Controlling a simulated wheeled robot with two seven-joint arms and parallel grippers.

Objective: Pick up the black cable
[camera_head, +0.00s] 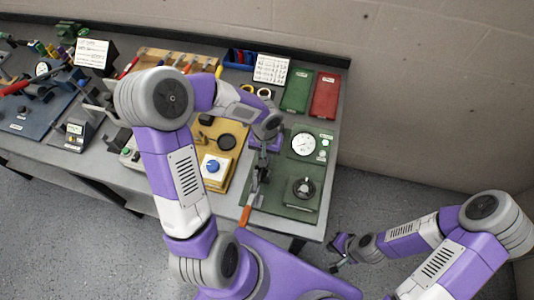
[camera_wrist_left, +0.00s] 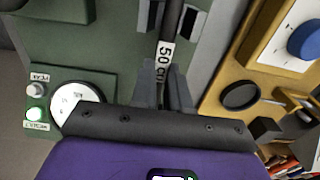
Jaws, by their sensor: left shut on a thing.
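The black cable (camera_wrist_left: 172,22) carries a white "50 cm" label (camera_wrist_left: 166,60). My left gripper (camera_wrist_left: 167,85) is shut on it just by the label, with one grey finger on each side. The cable runs out of the top of the left wrist view, so its far end is hidden there. In the head view my left gripper (camera_head: 262,172) is over the left side of the green panel (camera_head: 278,202), and the cable is hard to make out. My right gripper (camera_head: 340,256) hangs off the table's right front corner, small and dark; its jaw opening is unclear.
An orange-ended dark part (camera_head: 246,215) lies near the front edge. Green (camera_head: 297,91) and red (camera_head: 325,96) plates lie behind.

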